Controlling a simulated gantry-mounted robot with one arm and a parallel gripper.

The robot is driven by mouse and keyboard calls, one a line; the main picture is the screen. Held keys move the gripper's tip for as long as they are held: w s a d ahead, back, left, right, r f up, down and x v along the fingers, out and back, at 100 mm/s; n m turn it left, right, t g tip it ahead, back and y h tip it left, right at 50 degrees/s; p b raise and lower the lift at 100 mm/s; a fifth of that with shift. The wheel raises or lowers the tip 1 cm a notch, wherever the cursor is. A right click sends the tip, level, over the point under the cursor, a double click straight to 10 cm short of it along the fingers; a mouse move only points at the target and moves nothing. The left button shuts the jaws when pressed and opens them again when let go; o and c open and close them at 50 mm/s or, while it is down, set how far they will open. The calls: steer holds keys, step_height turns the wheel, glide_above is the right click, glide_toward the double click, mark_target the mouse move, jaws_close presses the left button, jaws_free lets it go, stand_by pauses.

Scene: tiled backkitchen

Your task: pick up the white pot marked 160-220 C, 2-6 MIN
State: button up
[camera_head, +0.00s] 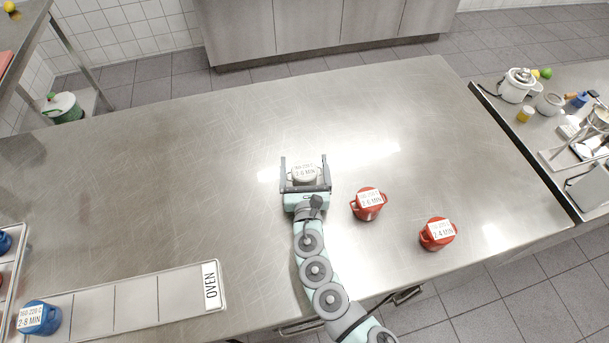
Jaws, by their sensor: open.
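The white pot (305,179) stands on the steel table with a label on top. The label's second line reads 2-6 MIN; its first line is small and hard to read. My gripper (305,174) is open around the pot, with one finger on its left and one on its right. I cannot tell whether the fingers touch the pot. The near side of the pot is partly hidden by my gripper.
Two labelled red pots, a nearer-left one (368,205) and another (438,234), stand to the right. A blue pot (39,318) is on the OVEN tray (143,300) at lower left. The steel table (170,170) is clear behind and left. A cluttered counter (507,118) is at right.

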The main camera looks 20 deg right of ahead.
steer(key=shift+w+d, duration=0.2)
steer(key=shift+w, duration=0.45)
steer(key=shift+c, duration=0.5)
steer(key=c, duration=1.7)
